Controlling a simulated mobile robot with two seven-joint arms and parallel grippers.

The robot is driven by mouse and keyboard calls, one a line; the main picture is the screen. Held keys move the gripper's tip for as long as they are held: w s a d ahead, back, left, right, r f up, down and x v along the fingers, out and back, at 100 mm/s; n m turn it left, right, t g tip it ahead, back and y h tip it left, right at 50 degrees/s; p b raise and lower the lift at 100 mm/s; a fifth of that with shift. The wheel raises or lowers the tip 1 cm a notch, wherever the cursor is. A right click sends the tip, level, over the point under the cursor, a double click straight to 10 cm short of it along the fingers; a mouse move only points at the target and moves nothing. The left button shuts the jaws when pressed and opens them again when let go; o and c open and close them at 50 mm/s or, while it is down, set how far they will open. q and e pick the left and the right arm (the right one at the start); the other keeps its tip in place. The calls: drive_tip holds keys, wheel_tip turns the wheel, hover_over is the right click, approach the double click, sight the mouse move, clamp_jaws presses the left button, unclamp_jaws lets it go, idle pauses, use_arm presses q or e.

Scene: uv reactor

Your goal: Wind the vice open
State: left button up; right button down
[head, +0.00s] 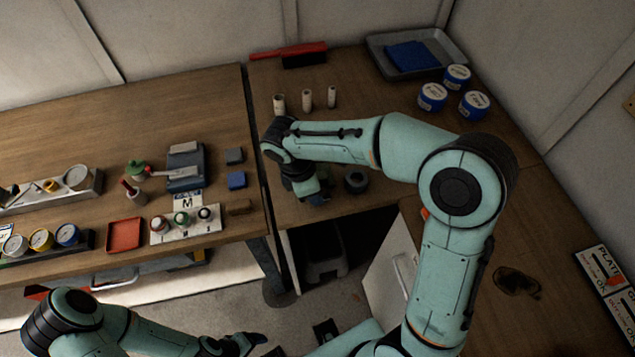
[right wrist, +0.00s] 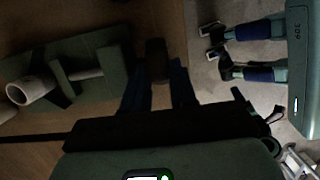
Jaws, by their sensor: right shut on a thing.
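My right gripper (head: 318,198) is over the near edge of the right-hand bench, low beside the gap between the benches. In the right wrist view its two blue fingers (right wrist: 158,85) are shut on a dark, block-like handle end (right wrist: 157,60). Left of them is a grey-green body with a bar across it, which looks like the vice (right wrist: 112,62). In the head view my right arm hides the vice, so how wide its jaws stand is unclear. My left gripper (head: 245,343) is low over the floor, empty as far as shows, its fingers too dark to judge.
Several white-lidded tins (head: 432,97), a grey tray (head: 374,45) and pale cylinders (head: 307,98) stand at the back of the right bench. A dark round object (head: 355,180) is right of my gripper. The left bench holds a red tray (head: 124,234) and small tools.

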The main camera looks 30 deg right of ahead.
sight(307, 205)
drive_tip(key=h+p, duration=0.1)
drive_tip(key=h, duration=0.1)
drive_tip(key=a+g+h+p, duration=0.1)
drive_tip(key=h, duration=0.1)
drive_tip(key=h+p, duration=0.1)
drive_tip(key=h, duration=0.1)
drive_tip(key=shift+w+a+f+g, duration=0.2)
drive_tip(key=shift+w+f+g, duration=0.1)
drive_tip(key=shift+f, duration=0.1)
drive_tip(key=h, duration=0.1)
drive_tip(key=h+p, duration=0.1)
drive_tip(key=shift+a+f+h, duration=0.15)
drive_tip(key=shift+f+h, duration=0.15)
drive_tip(key=shift+f, duration=0.1)
use_arm(q)
drive_tip(key=w+r, duration=0.6)
drive_tip(key=shift+w+r+t+p, duration=0.2)
drive_tip(key=shift+r+t+p, duration=0.15)
drive_tip(key=shift+t, duration=0.05)
use_arm(e)
drive_tip(key=shift+f+g+h, duration=0.2)
drive_tip(key=shift+g+h, duration=0.05)
drive_tip(key=shift+h, duration=0.4)
drive_tip(key=shift+f+g+h, duration=0.2)
drive_tip(key=shift+g+h, duration=0.05)
drive_tip(key=shift+h, duration=0.4)
drive_tip(key=c, duration=1.2)
unclamp_jaws()
drive_tip(key=shift+s, duration=0.1)
